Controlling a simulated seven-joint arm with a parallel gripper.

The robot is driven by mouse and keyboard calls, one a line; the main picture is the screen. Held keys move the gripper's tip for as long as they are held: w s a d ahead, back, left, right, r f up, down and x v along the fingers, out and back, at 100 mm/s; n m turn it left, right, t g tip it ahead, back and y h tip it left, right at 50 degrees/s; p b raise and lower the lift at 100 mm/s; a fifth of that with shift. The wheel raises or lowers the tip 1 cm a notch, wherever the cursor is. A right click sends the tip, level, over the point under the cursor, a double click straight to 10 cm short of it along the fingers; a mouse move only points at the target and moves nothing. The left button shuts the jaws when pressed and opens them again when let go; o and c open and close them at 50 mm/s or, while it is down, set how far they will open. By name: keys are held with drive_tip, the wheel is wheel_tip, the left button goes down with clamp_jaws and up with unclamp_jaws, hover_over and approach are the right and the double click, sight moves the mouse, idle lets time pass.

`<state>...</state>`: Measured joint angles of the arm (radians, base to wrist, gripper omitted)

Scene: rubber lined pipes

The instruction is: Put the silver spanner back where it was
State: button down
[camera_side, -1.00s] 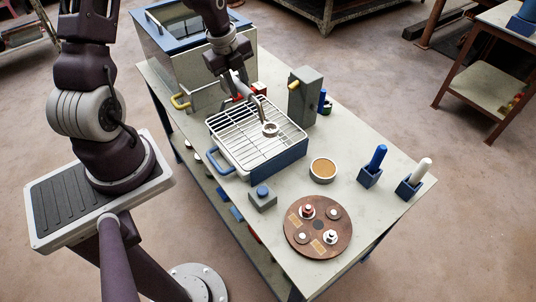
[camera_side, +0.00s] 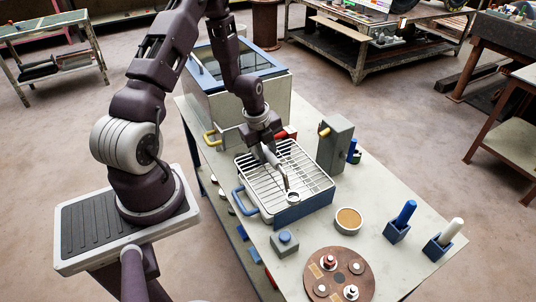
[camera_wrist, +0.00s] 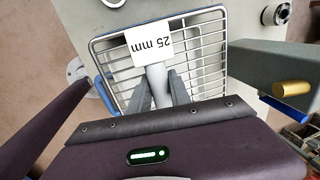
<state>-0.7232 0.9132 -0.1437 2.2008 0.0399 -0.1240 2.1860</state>
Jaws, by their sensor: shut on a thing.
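The silver spanner (camera_side: 284,180) slopes down from my gripper (camera_side: 271,158) in the side view, its ring end over the front part of a white wire rack (camera_side: 262,172) on a blue-handled tray. I cannot tell whether the ring touches the rack. In the wrist view my gripper (camera_wrist: 160,98) is shut on the spanner's grey shaft (camera_wrist: 157,76), between its two fingers. A white card reading "25 mm" (camera_wrist: 152,42) shows at the shaft's far end and hides the ring there. The rack (camera_wrist: 204,40) lies below.
A grey block with a yellow knob (camera_side: 336,146) stands right of the rack. A glass-lidded box (camera_side: 235,98) is behind. A button box (camera_side: 285,243), a round dish (camera_side: 348,220), a brown disc (camera_side: 330,285), and blue (camera_side: 403,217) and white (camera_side: 450,233) handles in holders stand in front.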

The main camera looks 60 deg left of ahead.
drive_tip(key=c, duration=1.2)
unclamp_jaws()
drive_tip(key=shift+f, duration=0.1)
drive_tip(key=s+d+r+n+y, duration=0.1)
drive_tip(key=d+r+n, duration=0.15)
drive_tip(key=r, duration=0.45)
drive_tip(key=s+d+r+n+t, duration=0.1)
drive_tip(key=d+r+n, duration=0.15)
drive_tip(key=r, duration=0.55)
drive_tip(key=s+d+r+n+y, duration=0.1)
drive_tip(key=s+d+r+n, duration=0.15)
drive_tip(key=r, duration=0.45)
drive_tip(key=s+d+r+n, duration=0.3)
drive_tip(key=s+d, duration=0.1)
drive_tip(key=s+d+r+n+t+h, duration=0.1)
drive_tip(key=s+d+r+n, duration=0.2)
drive_tip(key=s+r+n, duration=0.1)
drive_tip(key=s+d+r+n+t+h, duration=0.1)
drive_tip(key=s+d+r+n, duration=0.2)
drive_tip(key=s, duration=0.3)
drive_tip(key=shift+d+r+n, duration=0.2)
drive_tip(key=shift+d+n, duration=0.15)
drive_tip(key=shift+d, duration=0.45)
